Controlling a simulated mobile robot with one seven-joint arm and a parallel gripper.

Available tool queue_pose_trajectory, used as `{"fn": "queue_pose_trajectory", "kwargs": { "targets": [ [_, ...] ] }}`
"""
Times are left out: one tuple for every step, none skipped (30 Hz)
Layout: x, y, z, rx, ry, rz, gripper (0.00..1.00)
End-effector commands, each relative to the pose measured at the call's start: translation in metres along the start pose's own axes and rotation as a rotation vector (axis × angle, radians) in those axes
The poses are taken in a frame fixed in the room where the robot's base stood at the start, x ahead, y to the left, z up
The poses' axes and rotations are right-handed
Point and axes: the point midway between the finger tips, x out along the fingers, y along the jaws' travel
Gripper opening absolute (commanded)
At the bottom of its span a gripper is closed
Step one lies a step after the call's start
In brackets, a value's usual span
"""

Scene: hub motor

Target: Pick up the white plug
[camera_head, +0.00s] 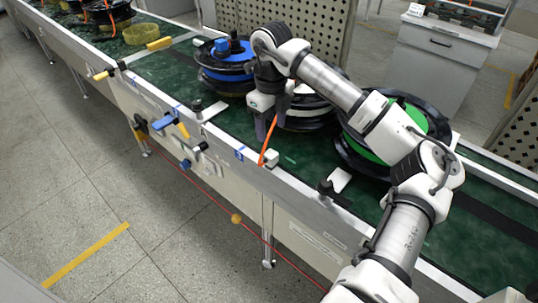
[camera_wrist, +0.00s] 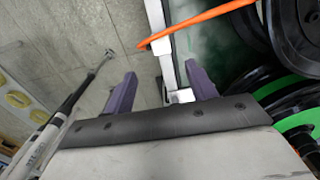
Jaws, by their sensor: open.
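The white plug (camera_head: 271,157) is a small white block at the near edge of the conveyor, at the lower end of an orange cable (camera_head: 268,140). My gripper (camera_head: 271,122) is open above the conveyor, with its dark fingers pointing down above and slightly left of the plug. In the wrist view my gripper's purple fingers (camera_wrist: 160,74) are apart, and a small white piece (camera_wrist: 182,96), probably the plug, shows near the right finger, partly hidden by the gripper body. The orange cable also crosses the top of the wrist view (camera_wrist: 195,22).
A blue-topped hub motor (camera_head: 228,70) stands left of my gripper and a green-faced one (camera_head: 375,140) to the right; another is behind the gripper. The conveyor's white edge rail (camera_head: 225,140) carries black knobs and sensors.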

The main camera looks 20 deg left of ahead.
Motion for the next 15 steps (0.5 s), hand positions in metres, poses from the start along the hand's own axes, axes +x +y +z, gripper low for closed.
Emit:
{"fn": "queue_pose_trajectory", "kwargs": {
  "targets": [
    [0.010, 0.001, 0.000, -0.002, -0.001, 0.006, 0.56],
    [0.016, 0.001, 0.000, -0.001, -0.001, 0.006, 0.56],
    [0.024, 0.001, 0.000, -0.002, 0.000, 0.007, 0.56],
    [0.030, 0.001, 0.000, -0.002, -0.001, 0.007, 0.56],
    [0.035, 0.002, 0.001, -0.003, -0.001, 0.007, 0.56],
    [0.042, 0.002, 0.001, -0.003, -0.002, 0.006, 0.56],
    [0.047, 0.002, 0.001, -0.003, -0.002, 0.006, 0.56],
    [0.050, 0.001, 0.001, -0.003, -0.003, 0.005, 0.56],
    [0.055, 0.001, 0.001, -0.003, -0.003, 0.004, 0.56],
    [0.058, 0.001, 0.001, -0.003, -0.003, 0.005, 0.56],
    [0.060, 0.001, 0.001, -0.003, -0.003, 0.004, 0.56],
    [0.062, 0.001, 0.001, -0.003, -0.002, 0.004, 0.56],
    [0.063, 0.001, 0.001, -0.003, -0.002, 0.003, 0.56],
    [0.064, 0.001, 0.001, -0.003, -0.002, 0.003, 0.56],
    [0.067, 0.001, 0.002, -0.002, -0.003, 0.004, 0.56]
  ]
}}
